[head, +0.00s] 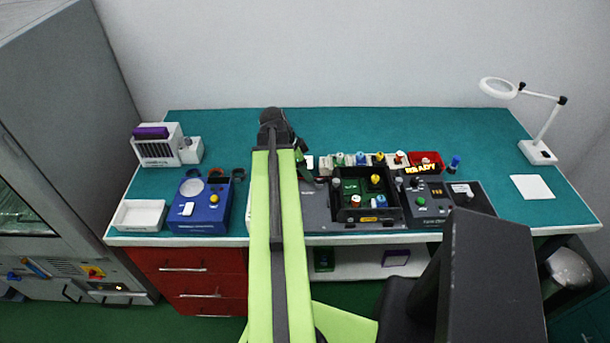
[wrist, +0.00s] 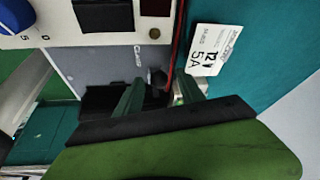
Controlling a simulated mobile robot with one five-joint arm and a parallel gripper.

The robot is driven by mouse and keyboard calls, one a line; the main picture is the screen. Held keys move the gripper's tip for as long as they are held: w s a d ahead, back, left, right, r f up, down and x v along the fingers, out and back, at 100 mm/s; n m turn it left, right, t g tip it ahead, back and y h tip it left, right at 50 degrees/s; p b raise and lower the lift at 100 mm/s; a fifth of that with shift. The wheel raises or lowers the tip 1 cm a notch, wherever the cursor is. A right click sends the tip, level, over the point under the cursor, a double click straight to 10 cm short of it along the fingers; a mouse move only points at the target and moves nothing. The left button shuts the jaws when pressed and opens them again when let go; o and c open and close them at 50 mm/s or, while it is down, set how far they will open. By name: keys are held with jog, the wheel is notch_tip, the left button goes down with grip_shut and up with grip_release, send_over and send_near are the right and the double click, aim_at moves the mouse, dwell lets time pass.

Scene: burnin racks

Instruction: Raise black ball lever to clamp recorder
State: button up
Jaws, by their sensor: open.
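In the wrist view my gripper (wrist: 161,82) is open, with one green finger on each side of a small black ball (wrist: 157,75). The ball appears to be the lever's knob, in front of a grey plate (wrist: 105,66) with small lettering. I cannot tell whether the fingers touch it. A dark block (wrist: 98,101) lies beside the left finger; I cannot tell whether it is the recorder. The lever's shaft is hidden. In the head view my arm covers the lever's area, left of the black tray fixture (head: 340,215).
A white-faced unit (wrist: 105,32) with a blue knob borders the grey plate. The blue box (head: 185,220) stands left of my arm, the control box (head: 430,205) right.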

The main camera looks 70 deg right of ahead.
grip_shut()
dwell(0.3)
dwell(1.1)
